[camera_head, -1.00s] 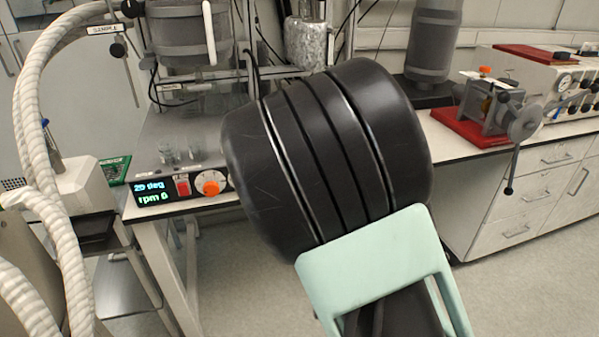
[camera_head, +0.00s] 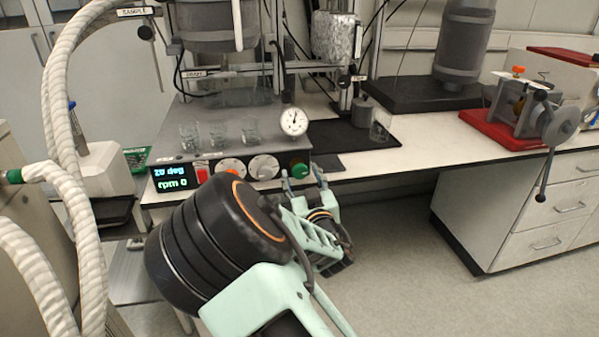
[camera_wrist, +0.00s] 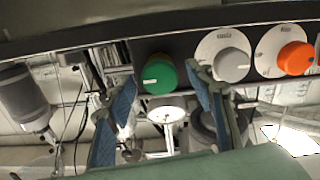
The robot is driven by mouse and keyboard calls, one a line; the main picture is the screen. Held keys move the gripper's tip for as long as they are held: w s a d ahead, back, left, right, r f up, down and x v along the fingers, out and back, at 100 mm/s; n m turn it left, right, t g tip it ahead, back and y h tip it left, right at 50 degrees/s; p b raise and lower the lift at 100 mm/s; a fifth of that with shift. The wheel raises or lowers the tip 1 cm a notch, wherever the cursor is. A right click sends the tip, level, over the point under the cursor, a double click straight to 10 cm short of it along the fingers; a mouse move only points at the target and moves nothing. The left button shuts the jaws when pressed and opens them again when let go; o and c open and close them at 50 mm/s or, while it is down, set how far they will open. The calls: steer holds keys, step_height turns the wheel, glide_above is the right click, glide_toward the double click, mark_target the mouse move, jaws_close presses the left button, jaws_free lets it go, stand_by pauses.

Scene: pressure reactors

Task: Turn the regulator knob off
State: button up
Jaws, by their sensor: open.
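The control panel carries a green knob (camera_head: 300,169) at its right end, with a white line on its face. It shows large in the wrist view (camera_wrist: 160,76). A grey-white knob (camera_head: 264,167) and an orange knob (camera_head: 231,168) sit to its left. I cannot read which label names the regulator. My gripper (camera_head: 303,178) is open in front of the green knob. In the wrist view its blue-padded fingers stand on either side of the green knob, with gaps visible. I cannot tell how far the fingertips are from the panel.
Glass beakers (camera_head: 250,132) and a round gauge (camera_head: 293,121) stand above the panel. A red-based device (camera_head: 500,127) is on the bench at right. Open floor lies below.

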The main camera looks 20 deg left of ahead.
steer(key=shift+x, duration=1.2)
steer(key=shift+c, duration=0.2)
steer(key=c, duration=1.2)
steer(key=shift+o, duration=0.2)
